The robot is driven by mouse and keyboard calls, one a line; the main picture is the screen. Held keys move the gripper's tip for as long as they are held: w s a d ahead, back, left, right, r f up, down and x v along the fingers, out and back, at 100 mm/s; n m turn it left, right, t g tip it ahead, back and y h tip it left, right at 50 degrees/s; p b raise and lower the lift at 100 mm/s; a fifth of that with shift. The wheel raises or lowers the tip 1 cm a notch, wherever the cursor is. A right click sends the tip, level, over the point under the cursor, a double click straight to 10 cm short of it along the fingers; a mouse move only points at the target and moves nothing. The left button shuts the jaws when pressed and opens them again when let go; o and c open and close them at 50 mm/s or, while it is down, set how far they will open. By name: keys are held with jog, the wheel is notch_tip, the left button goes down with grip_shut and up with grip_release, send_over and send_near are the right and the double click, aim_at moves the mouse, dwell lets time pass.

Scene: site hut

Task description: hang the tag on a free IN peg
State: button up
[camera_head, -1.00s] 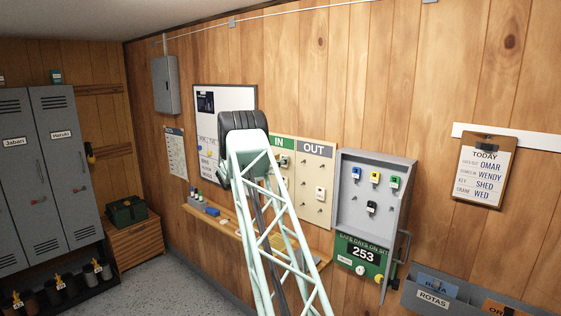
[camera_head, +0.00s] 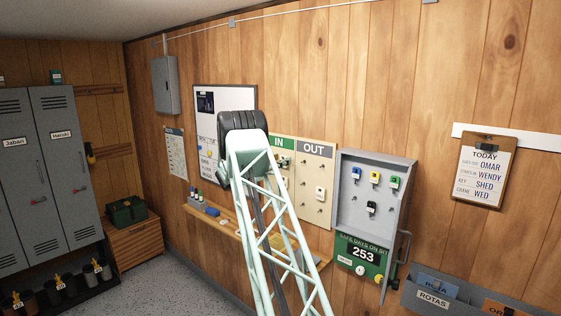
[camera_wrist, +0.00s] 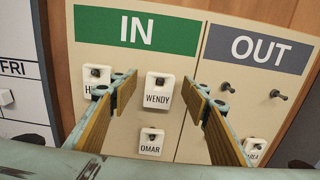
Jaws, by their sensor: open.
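In the wrist view, a white tag marked WENDY (camera_wrist: 157,97) hangs on a dark peg in the top row of the IN half (camera_wrist: 135,55) of the board. My gripper (camera_wrist: 162,103) is open, with one finger on each side of this tag; I see gaps between tag and fingers. A tag marked OMAR (camera_wrist: 150,150) hangs below it. A tag starting with H (camera_wrist: 95,92) hangs to the left, partly behind my left finger. No bare IN peg shows clearly. In the head view, my arm hides my gripper and part of the IN side (camera_head: 285,144).
The OUT half (camera_wrist: 258,50) has bare pegs (camera_wrist: 226,87) and a tag ending in ARLA (camera_wrist: 254,146). The head view shows a grey key cabinet (camera_head: 374,158) right of the board, a wooden shelf (camera_head: 226,227) below it, and a TODAY clipboard (camera_head: 481,174) further right.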

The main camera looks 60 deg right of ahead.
jog(key=w+a, duration=0.1)
jog(key=a, duration=1)
jog(key=shift+a, duration=0.4)
jog(key=shift+w, duration=0.1)
dwell(0.3)
jog(key=s+a+r+m+y+b, duration=0.25)
jog(key=s+a, duration=0.35)
jog(key=a, duration=0.7)
jog(key=s+a+r+m+y+b, duration=0.2)
jog(key=s+a+m+y+b, duration=0.15)
jog(key=s+a, duration=0.6)
jog(key=s+a+r+m+y+b, duration=0.2)
jog(key=s+a+m, duration=0.15)
jog(key=a, duration=1.15)
jog(key=s+a+f+m+t+y+b, duration=0.2)
jog(key=s+a+f, duration=0.3)
jog(key=s+a, duration=0.5)
jog(key=s+a+f+m+t+y+b, duration=0.2)
jog(key=s+a, duration=0.8)
jog(key=a, duration=0.9)
jog(key=s+a+f+m+t+y+b, duration=0.1)
jog(key=s+a+f+m+y+b, duration=0.2)
jog(key=s+a, duration=0.7)
jog(key=a+f+y+b, duration=0.2)
jog(key=a+f+y, duration=0.1)
jog(key=a+f, duration=0.1)
jog(key=shift+s+a+f+t, duration=0.25)
jog(key=shift+s+f+t, duration=0.05)
jog(key=shift+f+t, duration=0.1)
jog(key=shift+d, duration=0.1)
